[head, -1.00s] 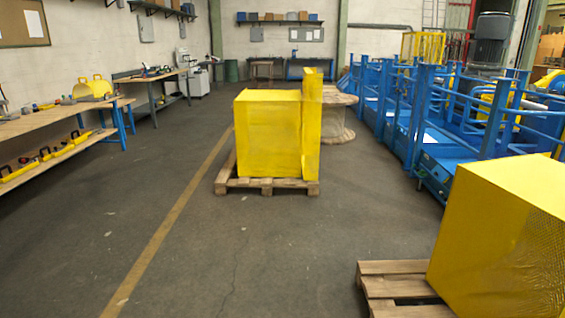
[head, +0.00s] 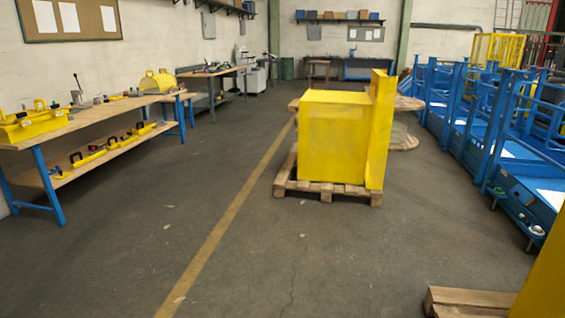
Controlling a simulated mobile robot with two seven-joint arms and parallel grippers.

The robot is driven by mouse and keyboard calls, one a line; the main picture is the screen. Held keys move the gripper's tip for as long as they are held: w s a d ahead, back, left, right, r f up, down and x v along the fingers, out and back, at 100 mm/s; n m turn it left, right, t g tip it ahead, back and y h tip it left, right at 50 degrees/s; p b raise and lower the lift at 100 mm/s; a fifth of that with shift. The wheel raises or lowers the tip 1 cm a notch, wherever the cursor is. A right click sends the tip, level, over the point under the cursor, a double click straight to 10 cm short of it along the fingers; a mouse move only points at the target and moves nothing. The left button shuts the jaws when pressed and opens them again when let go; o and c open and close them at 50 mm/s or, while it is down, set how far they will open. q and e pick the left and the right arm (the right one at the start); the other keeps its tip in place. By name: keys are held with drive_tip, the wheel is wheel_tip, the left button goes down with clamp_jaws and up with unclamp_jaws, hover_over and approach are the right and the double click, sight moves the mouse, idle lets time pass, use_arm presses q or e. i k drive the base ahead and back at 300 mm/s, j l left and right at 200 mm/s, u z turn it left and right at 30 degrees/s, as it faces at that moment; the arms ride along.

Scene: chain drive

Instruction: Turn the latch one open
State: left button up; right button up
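No latch can be made out in the head view. Neither of my grippers is in view. A large yellow box-shaped unit (head: 335,137) with a taller yellow panel (head: 380,130) on its right side stands on a wooden pallet (head: 327,192) in the middle of the floor. Several yellow parts and tools lie on the workbench (head: 130,107) at the left, too small to tell apart. A yellow case-like piece (head: 160,80) with a rounded top stands on that bench.
Blue railed carts (head: 520,150) line the right side. Part of another yellow box (head: 545,275) on a pallet (head: 465,302) shows at the lower right. A cable spool (head: 405,120) stands behind the middle unit. The floor along the yellow line (head: 225,230) is clear.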

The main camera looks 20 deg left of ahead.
sight(20, 115)
drive_tip(key=i+j+u, duration=0.2)
drive_tip(key=j+u, duration=0.2)
drive_tip(key=i+j+u, duration=0.25)
drive_tip(key=u, duration=0.15)
drive_tip(key=i+j+u, duration=0.25)
drive_tip(key=u, duration=0.15)
drive_tip(key=i+j+u, duration=0.15)
drive_tip(key=i+u, duration=0.15)
drive_tip(key=u, duration=0.15)
drive_tip(key=i+u, duration=0.1)
drive_tip(key=i, duration=0.5)
drive_tip(key=i+j+u, duration=0.1)
drive_tip(key=i, duration=0.55)
drive_tip(key=i+u, duration=0.1)
drive_tip(key=i, duration=0.5)
drive_tip(key=i+l+u, duration=0.1)
drive_tip(key=i, duration=0.5)
drive_tip(key=i+l+u, duration=0.1)
drive_tip(key=i, duration=0.5)
drive_tip(key=i+l+u, duration=0.1)
drive_tip(key=i+l, duration=0.15)
drive_tip(key=i, duration=0.35)
drive_tip(key=i+l+u, duration=0.1)
drive_tip(key=i, duration=0.5)
drive_tip(key=i+l+u, duration=0.1)
drive_tip(key=i+l, duration=0.3)
drive_tip(key=i, duration=0.2)
